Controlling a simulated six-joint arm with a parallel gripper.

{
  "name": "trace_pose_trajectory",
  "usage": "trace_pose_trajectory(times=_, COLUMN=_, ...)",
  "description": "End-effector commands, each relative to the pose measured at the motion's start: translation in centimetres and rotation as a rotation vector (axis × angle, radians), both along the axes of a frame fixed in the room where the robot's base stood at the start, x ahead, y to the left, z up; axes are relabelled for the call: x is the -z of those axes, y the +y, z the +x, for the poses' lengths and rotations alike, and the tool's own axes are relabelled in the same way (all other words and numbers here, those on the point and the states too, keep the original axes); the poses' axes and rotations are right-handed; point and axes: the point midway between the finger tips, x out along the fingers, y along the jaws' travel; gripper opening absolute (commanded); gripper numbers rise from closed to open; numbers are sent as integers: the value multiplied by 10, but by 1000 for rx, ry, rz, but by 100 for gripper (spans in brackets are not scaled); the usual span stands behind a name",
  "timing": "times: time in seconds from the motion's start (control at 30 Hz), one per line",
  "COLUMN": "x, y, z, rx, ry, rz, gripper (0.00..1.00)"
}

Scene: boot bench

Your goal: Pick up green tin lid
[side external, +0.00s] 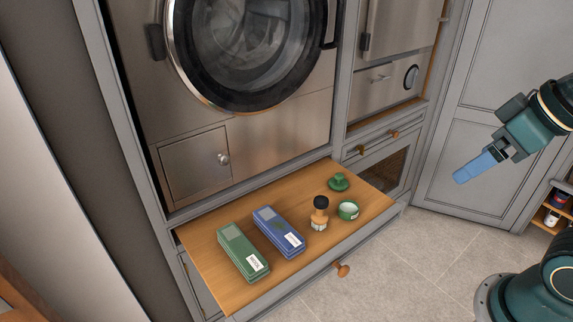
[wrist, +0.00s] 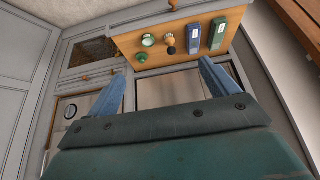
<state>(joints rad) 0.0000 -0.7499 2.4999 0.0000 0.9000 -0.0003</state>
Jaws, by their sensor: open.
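The green tin lid (side external: 339,181), a flat round disc with a raised knob, lies on the wooden pull-out shelf (side external: 205,244) near its back right corner. In the wrist view the lid (wrist: 142,56) is small, left of centre. The open green tin (side external: 348,210) with a pale inside stands just in front of it, apart; it also shows in the wrist view (wrist: 149,41). My gripper (side external: 460,178) is in the air to the right of the shelf, well away from the lid. Its blue fingers (wrist: 162,68) are spread apart with nothing between them.
A dark-topped wooden brush (side external: 320,213) stands left of the tin. A blue box (side external: 279,232) and a green box (side external: 242,252) lie further left. A washing machine (side external: 255,50) and cabinet fronts rise behind the shelf. Open floor (side external: 420,255) lies to the right.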

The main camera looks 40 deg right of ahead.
Motion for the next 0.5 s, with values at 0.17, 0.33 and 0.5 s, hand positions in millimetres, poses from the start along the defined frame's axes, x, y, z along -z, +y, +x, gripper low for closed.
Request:
trace_pose_trajectory(times=0.17, x=-3, y=-1, z=5, rx=-15, ry=6, rz=-10, gripper=86)
trace_pose_trajectory(times=0.33, x=-11, y=-3, z=22, rx=-67, ry=28, rz=-42, gripper=86)
trace_pose_trajectory(times=0.5, x=-21, y=-7, z=51, rx=-159, ry=63, rz=-93, gripper=86)
